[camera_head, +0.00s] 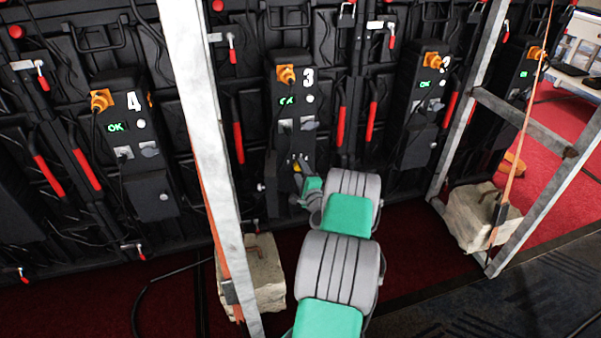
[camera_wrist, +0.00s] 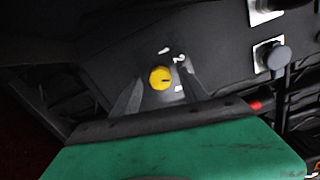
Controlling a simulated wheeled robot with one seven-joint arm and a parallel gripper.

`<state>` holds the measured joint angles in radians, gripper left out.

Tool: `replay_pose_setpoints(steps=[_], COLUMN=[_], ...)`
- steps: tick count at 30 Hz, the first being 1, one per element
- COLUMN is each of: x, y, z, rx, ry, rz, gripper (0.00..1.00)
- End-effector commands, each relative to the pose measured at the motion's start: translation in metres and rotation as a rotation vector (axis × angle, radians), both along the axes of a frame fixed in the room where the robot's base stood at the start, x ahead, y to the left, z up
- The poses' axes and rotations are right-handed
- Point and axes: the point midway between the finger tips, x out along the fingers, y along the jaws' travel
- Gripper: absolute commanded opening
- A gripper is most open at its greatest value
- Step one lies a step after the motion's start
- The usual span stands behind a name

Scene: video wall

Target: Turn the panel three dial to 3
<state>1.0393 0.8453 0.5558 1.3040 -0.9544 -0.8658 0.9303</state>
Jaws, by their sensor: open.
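Panel three (camera_head: 290,145) is a black box marked with a white 3, left of centre among the panels in the head view. Its dial (camera_wrist: 160,77) is a round yellow knob in the wrist view, with a short dark mark on its right side. Small white marks lie above and to the right of it, too blurred to read. My gripper (camera_wrist: 162,84) is open, with one finger on each side of the dial in the picture. I cannot tell whether they touch it. In the head view my gripper (camera_head: 298,166) is at the panel's lower front, largely covering the dial area.
Panel four (camera_head: 130,165) stands to the left, another panel (camera_head: 421,125) to the right. A grey metal post (camera_head: 200,120) stands left of my arm, and a weight block (camera_head: 262,275) sits at its foot. Another block (camera_head: 478,215) lies right. Red handles (camera_head: 340,125) flank panel three.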

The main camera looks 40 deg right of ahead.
Motion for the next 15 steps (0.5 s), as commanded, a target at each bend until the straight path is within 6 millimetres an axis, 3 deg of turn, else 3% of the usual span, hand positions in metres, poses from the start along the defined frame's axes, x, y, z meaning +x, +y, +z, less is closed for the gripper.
replay_pose_setpoints(steps=[10,15], x=[-0.053,-0.068], y=[0.026,0.035], z=[0.003,0.002], rx=[0.005,0.002], ry=[0.001,0.000], rz=[-0.005,-0.002], gripper=[0.52,0.52])
